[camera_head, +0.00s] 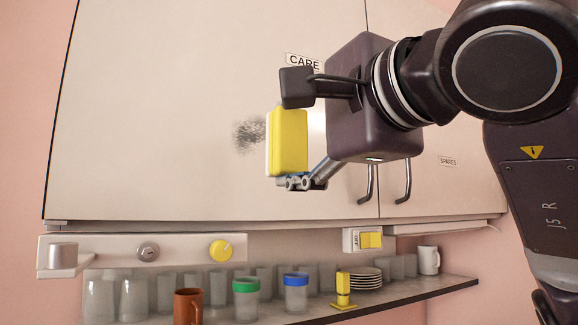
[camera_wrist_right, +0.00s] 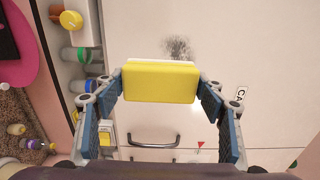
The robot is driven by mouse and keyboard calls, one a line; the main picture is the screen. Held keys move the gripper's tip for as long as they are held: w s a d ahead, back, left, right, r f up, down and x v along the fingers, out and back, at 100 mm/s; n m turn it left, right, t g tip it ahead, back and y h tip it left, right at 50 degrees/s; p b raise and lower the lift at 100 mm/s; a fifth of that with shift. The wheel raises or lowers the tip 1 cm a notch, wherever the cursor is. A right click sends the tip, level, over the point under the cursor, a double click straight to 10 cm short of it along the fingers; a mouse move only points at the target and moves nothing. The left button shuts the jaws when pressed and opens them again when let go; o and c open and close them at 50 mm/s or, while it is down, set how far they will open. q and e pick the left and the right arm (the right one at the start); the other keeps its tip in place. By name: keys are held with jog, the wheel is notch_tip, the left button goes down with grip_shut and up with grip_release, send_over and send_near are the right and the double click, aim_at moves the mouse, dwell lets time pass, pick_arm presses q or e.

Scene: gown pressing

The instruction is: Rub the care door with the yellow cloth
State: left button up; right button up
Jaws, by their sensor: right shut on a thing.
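The care door (camera_head: 170,110) is a large pale cabinet door with a "CARE" label near its right top. A dark grey smudge (camera_head: 249,134) is on it, and it also shows in the right wrist view (camera_wrist_right: 178,48). My right gripper (camera_head: 297,142) is shut on the yellow cloth (camera_head: 288,142), a thick yellow pad with a white layer on its door side. In the right wrist view the cloth (camera_wrist_right: 160,82) sits between the blue-padded fingers. It is just right of the smudge in the head view; I cannot tell whether it touches the door. My left gripper is out of view.
A door labelled "SPARES" (camera_head: 449,190) is on the right, with two metal handles (camera_head: 370,184) near the seam. Below are a panel with a yellow knob (camera_head: 221,250), a yellow switch (camera_head: 371,240), and a shelf (camera_head: 430,288) with glasses, cups and plates.

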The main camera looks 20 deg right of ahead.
jog(key=shift+s, duration=0.15)
jog(key=w+p, duration=0.1)
jog(key=w, duration=0.2)
jog(key=w+a, duration=0.1)
jog(key=w, duration=0.2)
jog(key=shift+w+a+p, duration=0.2)
jog(key=shift+w+p, duration=0.2)
jog(key=shift+w+r+p, duration=0.25)
jog(key=shift+r+p, duration=0.65)
jog(key=shift+r, duration=0.15)
jog(key=shift+s+r+p, duration=0.3)
jog(key=shift+r+p, duration=0.2)
jog(key=shift+r, duration=0.25)
jog(key=shift+w, duration=0.1)
jog(key=shift+w, duration=0.1)
